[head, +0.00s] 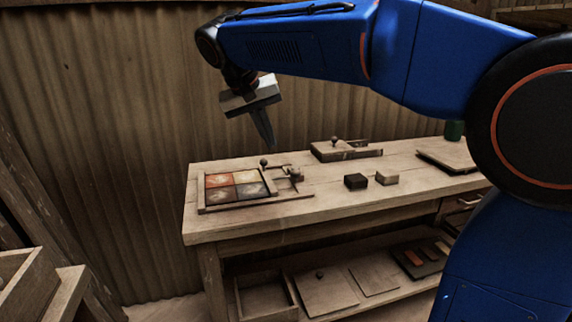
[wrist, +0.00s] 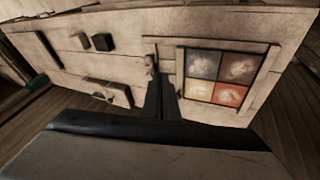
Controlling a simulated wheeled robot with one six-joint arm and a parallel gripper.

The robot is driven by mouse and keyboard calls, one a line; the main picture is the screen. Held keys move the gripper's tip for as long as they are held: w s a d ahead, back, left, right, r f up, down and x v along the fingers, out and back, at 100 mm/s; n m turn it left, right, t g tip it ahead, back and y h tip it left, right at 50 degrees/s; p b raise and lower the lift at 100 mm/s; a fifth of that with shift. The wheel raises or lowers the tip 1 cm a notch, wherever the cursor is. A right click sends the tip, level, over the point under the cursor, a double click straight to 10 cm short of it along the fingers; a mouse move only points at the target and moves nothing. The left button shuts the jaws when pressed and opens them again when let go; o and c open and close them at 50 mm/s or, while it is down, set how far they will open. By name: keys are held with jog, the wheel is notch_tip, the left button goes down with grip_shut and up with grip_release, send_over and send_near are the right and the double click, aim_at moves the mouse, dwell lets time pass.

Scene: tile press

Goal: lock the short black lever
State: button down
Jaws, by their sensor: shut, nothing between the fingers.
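My gripper (head: 268,142) is shut and empty, pointing down above the table behind the tile frame. Its fingers also show in the wrist view (wrist: 160,80). A wooden frame (head: 205,209) holds four coloured tiles (head: 236,187). A round dark knob (head: 264,162) stands at its back edge and a small clamp block (head: 294,174) at its right. A low wooden fixture (head: 345,152) at the back of the table carries a knob and a small dark piece (head: 358,142) that may be the short black lever. It is too small to tell its position.
A black block (head: 356,181) and a pale block (head: 387,177) lie on the table (head: 330,205) right of the frame. A flat board (head: 447,158) and a green container (head: 454,130) are at the far right. A corrugated wall (head: 110,150) stands behind.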

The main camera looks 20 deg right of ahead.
jog(key=shift+w+a+r, duration=0.25)
jog(key=shift+w+a, duration=0.15)
jog(key=shift+a, duration=0.1)
jog(key=shift+w+a+r, duration=0.2)
jog(key=shift+w+a, duration=0.2)
jog(key=shift+a, duration=0.1)
send_near(294, 171)
notch_tip(294, 171, down, 4)
jog(key=w+a, duration=0.2)
jog(key=w, duration=0.1)
jog(key=d, duration=0.1)
jog(key=d+f, duration=0.1)
jog(key=d, duration=0.1)
jog(key=shift+s+d+f, duration=0.1)
jog(key=shift+s+f, duration=0.2)
jog(key=shift+f, duration=0.1)
jog(key=shift+s+d, duration=0.2)
jog(key=shift+d, duration=0.1)
jog(key=shift+s+d+n+t, duration=0.15)
jog(key=shift+d+n+t, duration=0.2)
jog(key=shift+n, duration=0.25)
